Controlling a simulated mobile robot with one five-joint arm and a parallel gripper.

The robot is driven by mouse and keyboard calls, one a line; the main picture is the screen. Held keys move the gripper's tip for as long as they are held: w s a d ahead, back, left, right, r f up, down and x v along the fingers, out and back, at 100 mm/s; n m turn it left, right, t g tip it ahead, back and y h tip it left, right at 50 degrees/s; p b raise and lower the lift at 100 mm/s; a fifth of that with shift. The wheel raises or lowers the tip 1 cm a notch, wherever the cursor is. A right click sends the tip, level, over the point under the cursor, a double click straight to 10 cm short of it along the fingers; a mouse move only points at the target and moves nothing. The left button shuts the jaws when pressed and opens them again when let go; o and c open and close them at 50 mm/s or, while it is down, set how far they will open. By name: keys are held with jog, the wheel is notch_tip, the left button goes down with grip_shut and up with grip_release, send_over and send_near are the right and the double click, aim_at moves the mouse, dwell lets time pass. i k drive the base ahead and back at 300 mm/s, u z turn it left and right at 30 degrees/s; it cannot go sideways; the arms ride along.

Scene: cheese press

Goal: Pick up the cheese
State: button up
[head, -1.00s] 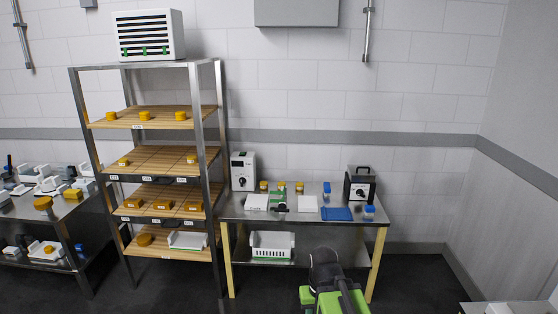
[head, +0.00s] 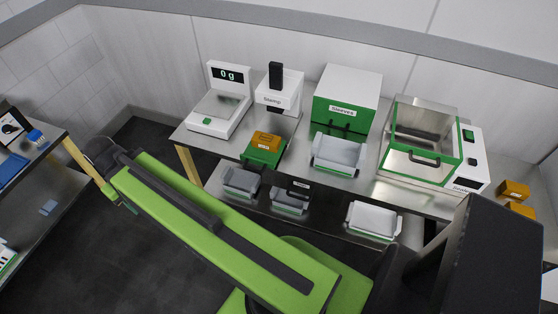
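An orange block of cheese (head: 266,140) with a small label sits on a green stand or tray (head: 262,157) on the steel table, between the scale and a grey tray. More orange blocks (head: 515,190) lie at the far right edge of the table. My gripper (head: 103,163) is at the far left end of my green arm, over the floor and well apart from the cheese. Its fingers are too small and dark to tell whether it is open or shut.
The steel table (head: 352,188) also holds a scale (head: 222,100) reading 0 g, a stamping device (head: 280,90), a green-fronted sleeves box (head: 345,98), a grey tray (head: 338,153) and a clear-lidded machine (head: 420,140). Bins stand on the lower shelf. Another table (head: 35,180) stands left. Dark floor lies between.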

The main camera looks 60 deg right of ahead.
aim_at(262, 141)
jog(key=z, duration=1.45)
jog(key=k, duration=1.35)
jog(key=z, duration=0.05)
jog(key=i, duration=0.9)
jog(key=u, duration=0.8)
jog(key=i, duration=0.9)
jog(key=u, duration=0.6)
